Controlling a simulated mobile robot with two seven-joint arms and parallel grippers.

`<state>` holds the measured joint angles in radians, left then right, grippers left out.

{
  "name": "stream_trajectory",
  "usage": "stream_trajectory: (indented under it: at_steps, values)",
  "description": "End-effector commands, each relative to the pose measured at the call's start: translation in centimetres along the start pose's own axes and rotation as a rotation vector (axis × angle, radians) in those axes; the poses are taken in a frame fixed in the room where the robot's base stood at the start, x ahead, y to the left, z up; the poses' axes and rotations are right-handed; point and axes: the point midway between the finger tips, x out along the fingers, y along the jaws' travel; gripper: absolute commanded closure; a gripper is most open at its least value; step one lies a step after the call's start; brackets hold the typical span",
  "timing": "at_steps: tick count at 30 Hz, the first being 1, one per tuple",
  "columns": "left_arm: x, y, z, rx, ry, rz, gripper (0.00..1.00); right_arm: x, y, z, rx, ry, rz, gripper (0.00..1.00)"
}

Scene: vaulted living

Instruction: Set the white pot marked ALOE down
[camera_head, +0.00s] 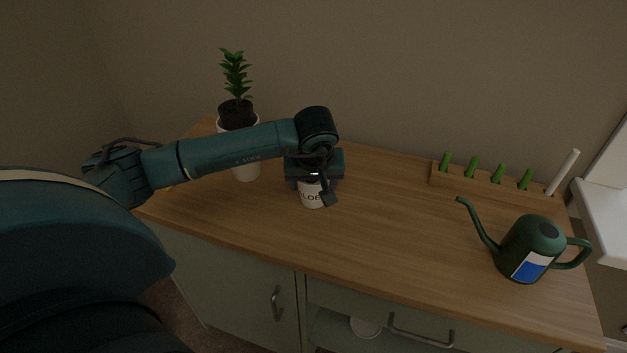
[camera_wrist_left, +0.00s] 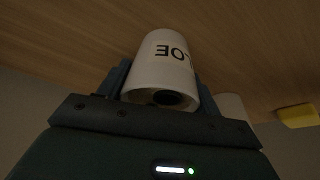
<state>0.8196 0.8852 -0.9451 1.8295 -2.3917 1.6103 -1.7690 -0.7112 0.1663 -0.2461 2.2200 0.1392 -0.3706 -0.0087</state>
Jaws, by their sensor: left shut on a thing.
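The white pot marked ALOE (camera_head: 312,196) is at the middle-left of the wooden cabinet top (camera_head: 385,225). My left gripper (camera_head: 318,185) is shut on it and hides its upper part in the head view. In the left wrist view the pot (camera_wrist_left: 163,68) sits between the fingers of my left gripper (camera_wrist_left: 163,92), with the letters "LOE" showing and a dark opening at its near end. The wood lies close behind it. I cannot tell whether its base touches the wood. My right gripper is not in view.
A potted green plant (camera_head: 236,75) stands at the back left, behind my left arm. A dark green watering can (camera_head: 530,245) stands at the right. A wooden rack (camera_head: 480,183) with several green pegs and a white stick is at the back right. The middle top is clear.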

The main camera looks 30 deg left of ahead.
Motion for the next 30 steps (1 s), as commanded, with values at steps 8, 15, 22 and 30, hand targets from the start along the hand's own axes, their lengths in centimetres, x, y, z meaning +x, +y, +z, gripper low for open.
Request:
stream_trajectory:
  at_steps: [8, 15, 22, 30]
  values:
    - [0.2, 0.1, 0.0, 0.0, 0.003, 0.002, 0.69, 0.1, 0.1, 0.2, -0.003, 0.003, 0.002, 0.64]
    - [0.1, 0.0, 0.1, 0.0, 0.001, 0.001, 0.18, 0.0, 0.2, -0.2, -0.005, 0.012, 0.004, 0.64]
    - [0.1, 0.0, 0.1, 0.0, 0.0, 0.001, 0.14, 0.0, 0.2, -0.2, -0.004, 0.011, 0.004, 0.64]
    - [-2.1, 0.1, -0.1, 0.001, 0.003, 0.004, 0.14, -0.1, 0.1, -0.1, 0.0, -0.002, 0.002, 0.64]
